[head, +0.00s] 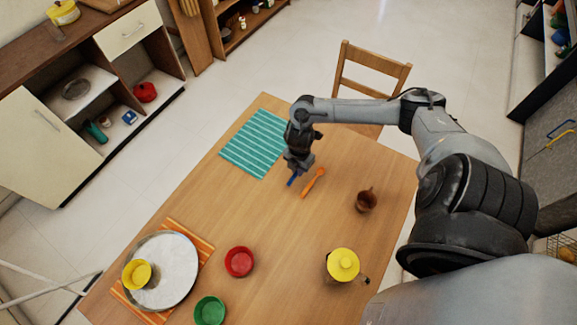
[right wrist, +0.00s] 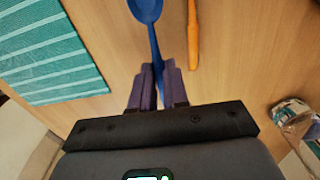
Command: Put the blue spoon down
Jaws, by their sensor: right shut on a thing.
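The blue spoon (head: 294,180) is under my right gripper (head: 297,171), over the wooden table (head: 225,215). In the right wrist view my right gripper (right wrist: 158,72) is shut on the handle of the blue spoon (right wrist: 153,42). The spoon's bowl points away from the gripper, to the top of that view. The spoon is close to the tabletop, but I cannot tell whether it touches. My left gripper is not in view.
An orange utensil (head: 314,182) lies just right of the spoon. A teal striped mat (head: 252,143) lies to the left. A brown clay pot (head: 367,199), a yellow-lidded pot (head: 343,265), a red bowl (head: 239,262) and a green bowl (head: 210,310) stand apart. The table's middle is clear.

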